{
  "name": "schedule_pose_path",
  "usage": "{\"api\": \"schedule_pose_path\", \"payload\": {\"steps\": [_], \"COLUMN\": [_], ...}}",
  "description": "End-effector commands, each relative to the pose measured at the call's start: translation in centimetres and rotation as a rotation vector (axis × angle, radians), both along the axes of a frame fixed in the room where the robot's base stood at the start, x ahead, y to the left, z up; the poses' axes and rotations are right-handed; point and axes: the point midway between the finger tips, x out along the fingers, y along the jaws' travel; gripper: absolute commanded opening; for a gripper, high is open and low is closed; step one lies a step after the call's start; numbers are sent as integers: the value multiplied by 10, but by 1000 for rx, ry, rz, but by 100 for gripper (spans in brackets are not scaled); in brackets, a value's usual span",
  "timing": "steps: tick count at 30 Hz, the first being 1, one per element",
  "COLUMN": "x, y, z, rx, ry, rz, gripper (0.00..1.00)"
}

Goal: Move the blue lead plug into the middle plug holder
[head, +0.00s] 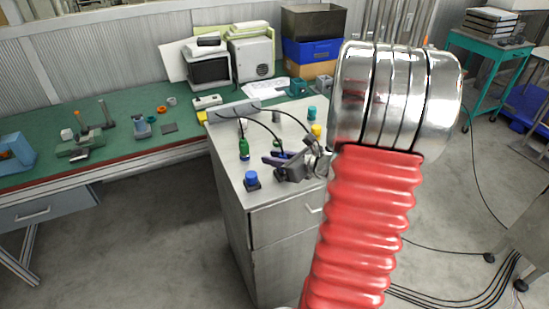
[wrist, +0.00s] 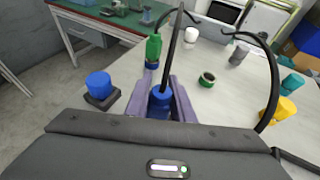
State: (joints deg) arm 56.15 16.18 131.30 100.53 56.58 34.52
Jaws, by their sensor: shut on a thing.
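My gripper (wrist: 160,82) is shut on the blue lead plug (wrist: 160,101), which sits between its purple fingers with a black cable rising from the top. In the head view my gripper (head: 276,158) is over the metal cabinet top, and the plug is mostly hidden by the fingers. A green plug (wrist: 153,48) with a cable stands upright beyond the fingers, with a blue band at its foot. A low dark round holder with a green ring (wrist: 207,79) stands empty to the right of the fingers. Which holder is the middle one, I cannot tell for sure.
A blue cylinder on a dark square base (wrist: 98,86) stands close left of my gripper. Yellow (wrist: 281,110) and teal (wrist: 292,84) pieces stand at the right. Grey (wrist: 238,53) and white (wrist: 191,35) pieces stand farther back. A black cable arches across the cabinet top (head: 225,160).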

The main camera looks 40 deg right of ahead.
Motion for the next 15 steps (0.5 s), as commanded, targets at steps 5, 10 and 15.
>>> {"api": "schedule_pose_path", "payload": {"steps": [5,10,15], "x": [0,0,0], "y": [0,0,0], "z": [-3,-5,-7], "rx": [0,0,1], "ry": [0,0,0], "rz": [0,0,0], "gripper": [0,0,0]}}
